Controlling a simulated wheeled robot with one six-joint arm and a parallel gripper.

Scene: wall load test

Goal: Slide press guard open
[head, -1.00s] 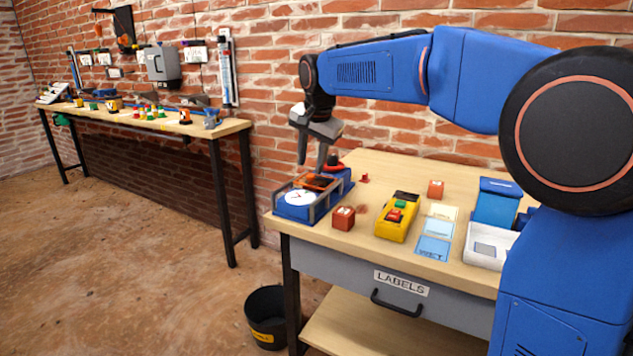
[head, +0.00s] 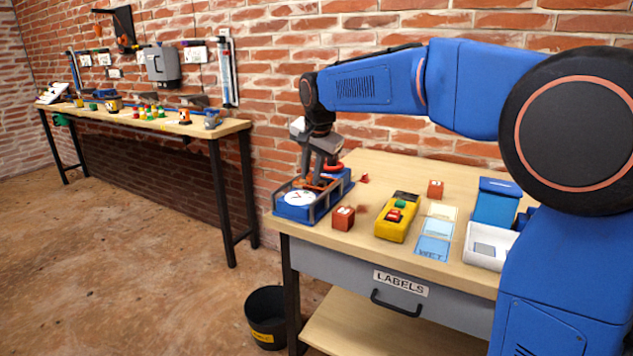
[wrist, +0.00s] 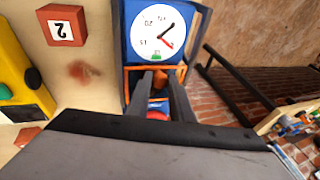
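The press (head: 295,211) is a blue unit at the left front corner of the workbench, with a white round gauge (head: 299,198) on its front part. Grey rails and an orange guard frame (head: 312,181) sit on it. In the wrist view the gauge (wrist: 158,30) is at the top and the orange guard frame (wrist: 131,80) just below it. My gripper (head: 312,184) is down at the guard; its two dark fingers (wrist: 155,82) straddle a small orange-brown part there. A gap shows between the fingers, but whether they grip that part is unclear.
A red knob (head: 334,166) stands close behind my gripper. A numbered red block (head: 343,218), a yellow button box (head: 397,217), label cards (head: 436,238) and a blue-white device (head: 487,245) lie to the right. A black bin (head: 267,318) is on the floor.

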